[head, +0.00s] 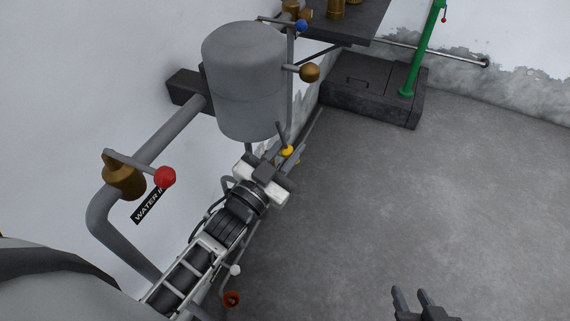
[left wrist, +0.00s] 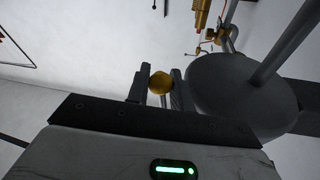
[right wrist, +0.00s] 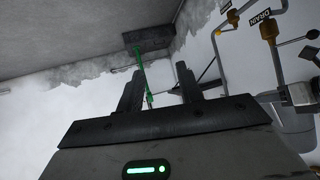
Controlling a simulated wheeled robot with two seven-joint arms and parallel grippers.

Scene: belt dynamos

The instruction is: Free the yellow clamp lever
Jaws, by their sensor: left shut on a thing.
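The yellow clamp lever shows as a yellow ball knob (head: 287,151) just below the grey tank, at the far end of my left arm. My left gripper (head: 284,148) is shut on this knob. In the left wrist view the yellow knob (left wrist: 160,83) sits between the two dark fingertips, with a thin pale rod below it. The rest of the lever and its clamp are mostly hidden. My right gripper (head: 412,300) is at the bottom right over the floor; its fingers stand apart and empty, as the right wrist view (right wrist: 160,90) also shows.
A grey tank (head: 245,85) with a brass ball (head: 309,72) stands above the knob. A pipe valve with a red ball (head: 164,176) is at left. A dark plinth (head: 370,95) and green post (head: 422,50) stand behind. The floor at right is clear.

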